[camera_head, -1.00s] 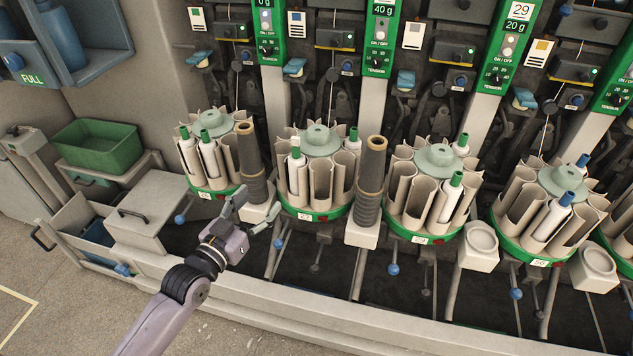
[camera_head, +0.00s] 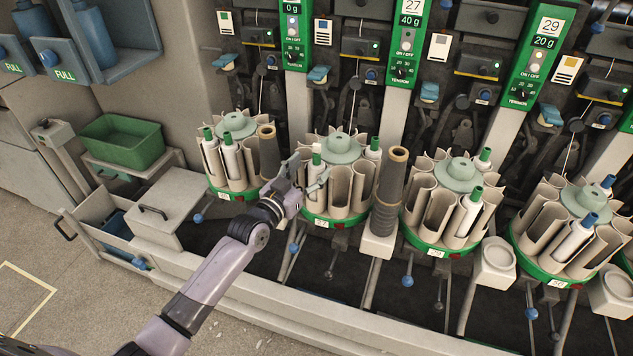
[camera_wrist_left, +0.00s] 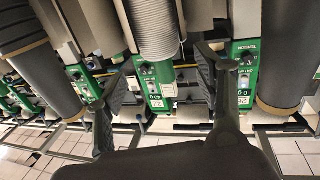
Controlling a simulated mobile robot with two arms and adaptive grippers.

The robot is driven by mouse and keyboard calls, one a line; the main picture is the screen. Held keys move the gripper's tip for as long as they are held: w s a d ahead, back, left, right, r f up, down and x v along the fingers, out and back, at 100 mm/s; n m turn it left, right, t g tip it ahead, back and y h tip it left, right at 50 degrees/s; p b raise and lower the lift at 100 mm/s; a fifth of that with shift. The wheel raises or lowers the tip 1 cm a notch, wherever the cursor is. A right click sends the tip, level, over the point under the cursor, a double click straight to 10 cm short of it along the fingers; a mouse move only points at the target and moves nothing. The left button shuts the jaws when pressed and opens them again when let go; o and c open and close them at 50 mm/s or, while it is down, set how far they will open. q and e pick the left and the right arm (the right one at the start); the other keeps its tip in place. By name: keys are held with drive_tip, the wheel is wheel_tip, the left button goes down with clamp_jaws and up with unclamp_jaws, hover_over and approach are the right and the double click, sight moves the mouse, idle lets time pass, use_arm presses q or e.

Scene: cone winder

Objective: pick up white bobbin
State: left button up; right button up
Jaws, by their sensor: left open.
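In the left wrist view the two fingers of the gripper (camera_wrist_left: 160,68) are spread apart. My right gripper is not in view.
Dark cones stand on either side of this carousel, on the left (camera_head: 269,152) and on the right (camera_head: 389,190). A neighbouring carousel (camera_head: 234,190) holds green-tipped bobbins. A green bin (camera_head: 122,142) and a lidded grey box (camera_head: 170,205) are at the left.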

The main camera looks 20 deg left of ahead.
sight(314, 161)
use_arm(q)
drive_tip(key=x, duration=0.4)
drive_tip(key=shift+w+a, duration=0.15)
drive_tip(key=shift+w, duration=0.1)
drive_tip(key=shift+c, duration=0.4)
drive_tip(key=c, duration=1.2)
drive_tip(key=shift+c, duration=0.4)
drive_tip(key=shift+r, duration=0.15)
